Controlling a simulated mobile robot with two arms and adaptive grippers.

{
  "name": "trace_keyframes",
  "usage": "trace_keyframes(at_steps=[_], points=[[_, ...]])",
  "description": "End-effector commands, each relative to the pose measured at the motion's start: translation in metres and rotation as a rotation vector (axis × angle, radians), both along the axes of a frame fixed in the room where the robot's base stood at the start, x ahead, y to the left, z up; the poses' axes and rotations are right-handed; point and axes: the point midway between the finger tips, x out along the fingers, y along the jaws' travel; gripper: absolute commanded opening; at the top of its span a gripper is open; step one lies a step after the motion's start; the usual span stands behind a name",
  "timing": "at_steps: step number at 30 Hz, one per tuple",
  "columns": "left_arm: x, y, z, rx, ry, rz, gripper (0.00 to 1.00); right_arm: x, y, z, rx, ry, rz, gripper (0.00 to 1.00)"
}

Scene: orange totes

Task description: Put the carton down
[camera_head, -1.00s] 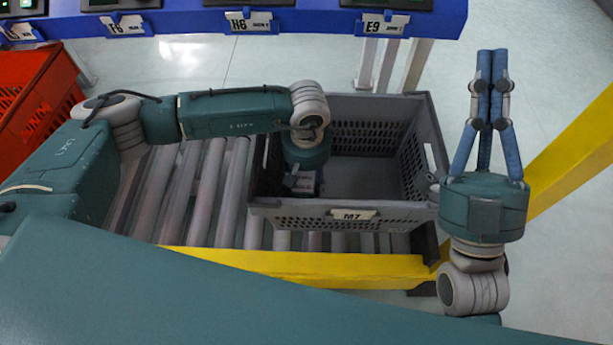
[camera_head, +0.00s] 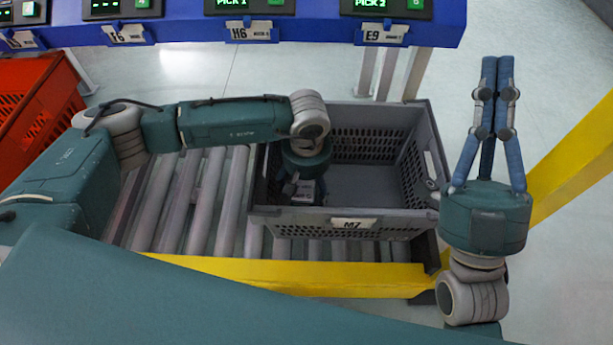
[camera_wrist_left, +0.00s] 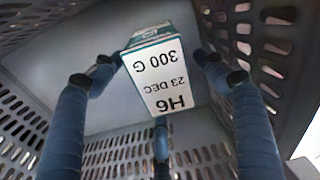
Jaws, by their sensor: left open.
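The carton is a small white box with a dark-edged top and the print "H6 23 DEC 300 G", upside down in the left wrist view (camera_wrist_left: 160,75). In the head view the carton (camera_head: 304,191) shows in part inside the grey tote (camera_head: 300,222), near its front left. My left gripper (camera_wrist_left: 155,90) reaches down into the tote, its fingers open around the carton. The fingertips are close to the carton's sides; I cannot tell whether any touches. My right gripper (camera_head: 497,65) is shut and empty, pointing up right of the tote.
The tote, labelled M7, stands on a roller conveyor (camera_head: 200,190) with a yellow rail (camera_head: 290,275) in front. A blue shelf edge (camera_head: 190,30) with labels and green displays runs behind. A red-orange crate (camera_head: 35,100) is at left. The tote's right half looks empty.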

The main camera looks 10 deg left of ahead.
Motion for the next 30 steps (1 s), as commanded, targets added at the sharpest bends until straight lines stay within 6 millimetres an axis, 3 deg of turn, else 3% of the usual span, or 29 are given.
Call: trace_keyframes(at_steps=[6,15,24,30], points=[[0.000,0.000,0.011,-0.001,-0.001,0.000,0.73,0.027,0.003,-0.026,-0.049,0.165,-0.013,0.00],[-0.003,-0.001,0.066,-0.001,-0.003,-0.001,0.73,0.062,0.004,-0.091,-0.141,0.485,-0.029,0.00],[-0.006,-0.002,0.112,-0.001,-0.001,0.000,0.73,0.072,-0.001,-0.153,-0.212,0.751,-0.044,0.00],[-0.007,-0.002,0.124,0.000,0.000,0.000,0.73,0.071,-0.004,-0.173,-0.232,0.829,-0.048,0.00]])
